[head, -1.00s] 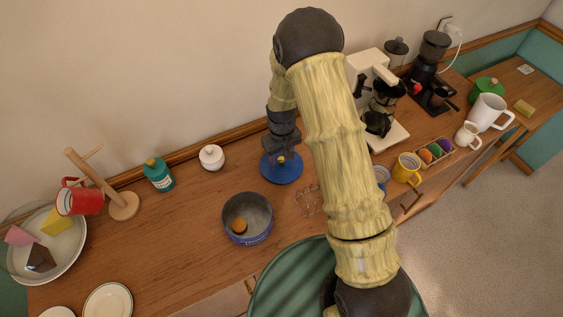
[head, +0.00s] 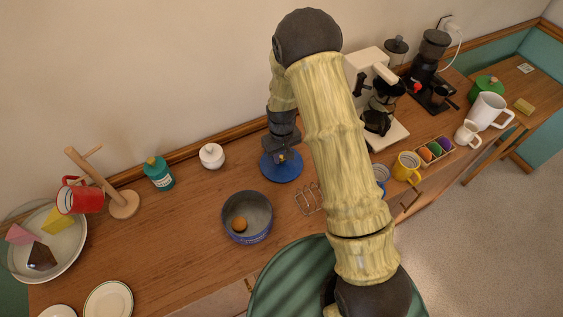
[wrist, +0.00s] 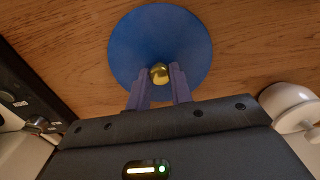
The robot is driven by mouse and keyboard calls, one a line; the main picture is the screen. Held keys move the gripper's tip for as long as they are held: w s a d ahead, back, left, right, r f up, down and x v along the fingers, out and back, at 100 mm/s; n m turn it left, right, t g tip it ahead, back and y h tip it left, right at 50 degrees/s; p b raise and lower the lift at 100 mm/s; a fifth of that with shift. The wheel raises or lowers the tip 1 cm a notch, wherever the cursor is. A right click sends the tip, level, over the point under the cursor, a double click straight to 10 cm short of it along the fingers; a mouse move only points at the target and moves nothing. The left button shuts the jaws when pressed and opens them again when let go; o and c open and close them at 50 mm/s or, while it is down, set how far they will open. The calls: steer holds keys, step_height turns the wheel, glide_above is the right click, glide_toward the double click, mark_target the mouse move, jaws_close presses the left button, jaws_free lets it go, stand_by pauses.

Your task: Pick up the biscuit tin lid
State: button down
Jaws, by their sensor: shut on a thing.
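The biscuit tin lid (head: 283,173) is a round blue disc with a gold knob; it is near the back of the wooden top, beside the open tin. In the wrist view the lid (wrist: 190,40) fills the upper middle, and its gold knob (wrist: 160,73) is between my fingertips. My gripper (wrist: 159,77) is shut on the knob; in the head view my gripper (head: 282,157) is right above the lid. I cannot tell whether the lid touches the wood. The blue biscuit tin (head: 247,234) is open, with an orange-brown round thing inside.
A white lidded pot (head: 211,156) and a teal jar (head: 159,173) stand left of the lid. A wire rack (head: 309,199) is at its front right, and a cream coffee machine (head: 391,133) is to the right. Bare wood lies between lid and tin.

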mark_target(281, 157)
step_height(281, 157, up, 10)
steer(key=b, duration=0.2)
stand_by(0.4)
stand_by(0.5)
